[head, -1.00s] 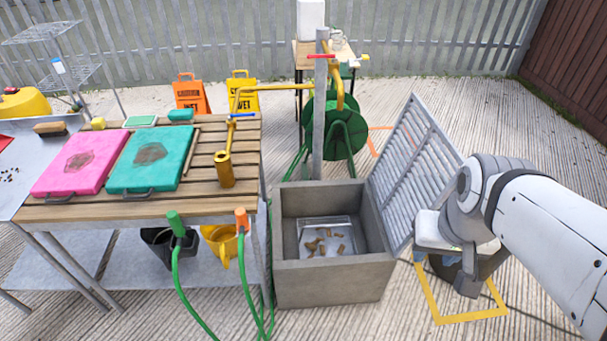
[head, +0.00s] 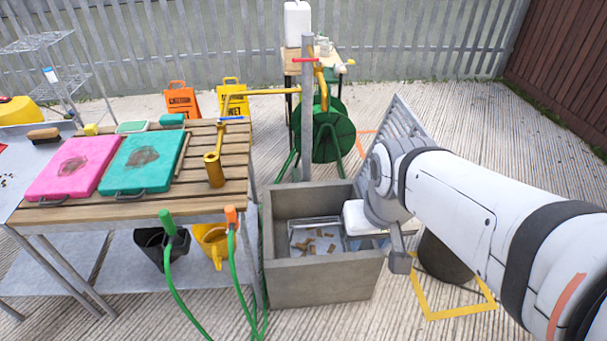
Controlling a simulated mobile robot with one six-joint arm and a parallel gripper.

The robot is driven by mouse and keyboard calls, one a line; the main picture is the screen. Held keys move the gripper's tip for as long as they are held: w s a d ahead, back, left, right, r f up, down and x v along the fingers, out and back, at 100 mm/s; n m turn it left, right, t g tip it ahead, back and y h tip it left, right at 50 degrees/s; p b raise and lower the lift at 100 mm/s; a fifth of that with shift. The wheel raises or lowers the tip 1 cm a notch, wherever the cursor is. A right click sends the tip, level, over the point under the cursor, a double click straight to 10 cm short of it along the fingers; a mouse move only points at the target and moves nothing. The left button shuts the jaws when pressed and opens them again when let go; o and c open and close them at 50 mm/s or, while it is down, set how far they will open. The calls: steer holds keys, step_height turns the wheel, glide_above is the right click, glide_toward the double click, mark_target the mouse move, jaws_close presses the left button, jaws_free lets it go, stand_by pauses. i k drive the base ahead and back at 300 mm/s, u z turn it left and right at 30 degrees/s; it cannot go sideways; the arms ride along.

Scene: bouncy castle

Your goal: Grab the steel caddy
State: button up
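The likely steel caddy is a shallow steel tray (head: 313,226) low inside the grey concrete basin (head: 320,276). Several small brown pieces lie in it. Its right part is partly hidden by the basin wall and my arm. My gripper (head: 398,258) is at the basin's right side, near the right rim and to the right of the tray. It appears apart from the tray. Its fingers are not clear enough to tell whether they are open or shut.
A slatted grate (head: 400,125) leans up behind my arm. A metal post (head: 307,120) and green hose reel (head: 335,135) stand behind the basin. The wooden-topped table (head: 120,212) with pink and teal boards is at left, with green hoses hanging in front.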

mark_target(298, 234)
steer(key=z, duration=0.05)
steer(key=i, duration=1)
steer(key=u, duration=0.1)
